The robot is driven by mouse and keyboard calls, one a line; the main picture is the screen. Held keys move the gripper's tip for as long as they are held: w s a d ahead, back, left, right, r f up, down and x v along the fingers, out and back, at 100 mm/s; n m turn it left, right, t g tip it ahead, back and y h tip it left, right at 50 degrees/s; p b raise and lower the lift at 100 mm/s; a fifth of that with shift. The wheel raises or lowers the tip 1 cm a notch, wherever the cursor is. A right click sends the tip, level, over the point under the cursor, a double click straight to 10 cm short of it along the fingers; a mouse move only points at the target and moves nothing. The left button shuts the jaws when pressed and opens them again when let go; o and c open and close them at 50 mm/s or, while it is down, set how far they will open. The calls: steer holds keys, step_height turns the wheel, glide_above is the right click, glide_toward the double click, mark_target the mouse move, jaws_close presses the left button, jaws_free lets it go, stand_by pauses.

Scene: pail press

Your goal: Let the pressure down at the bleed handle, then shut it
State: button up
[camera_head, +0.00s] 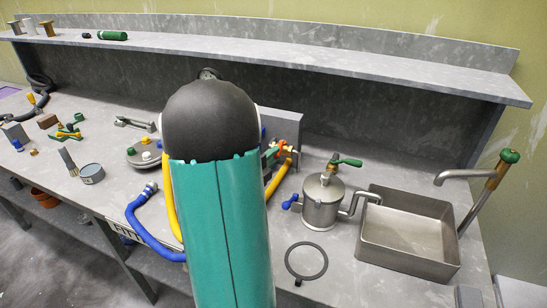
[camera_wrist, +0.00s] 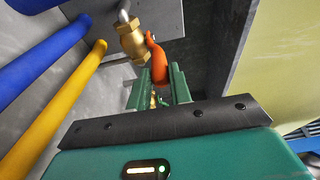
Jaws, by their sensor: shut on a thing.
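In the wrist view an orange handle (camera_wrist: 155,58) sits on a brass valve (camera_wrist: 131,42) joined to a metal pipe. My gripper (camera_wrist: 160,82) has its two green fingers on either side of the orange handle and is shut on it. The fingertips and the handle's lower end are partly hidden. In the head view orange and brass parts (camera_head: 285,148) show just right of my arm, by a grey panel (camera_head: 285,125). My arm hides most of the panel and much of my gripper there. No label marks the bleed handle.
A steel pot (camera_head: 322,203) with green and blue handles stands right of my arm, beside a steel basin (camera_head: 410,232). A dark ring (camera_head: 306,262) lies in front. Blue hose (camera_head: 145,228) and yellow hose (camera_head: 279,178) run near my arm. A shelf (camera_head: 300,60) spans the back.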

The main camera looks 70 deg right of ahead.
steer(key=shift+w, duration=0.15)
steer(key=shift+w, duration=0.45)
steer(key=o, duration=0.8)
steer(key=shift+o, duration=0.2)
steer(key=v, duration=1.3)
steer(key=shift+a, duration=0.4)
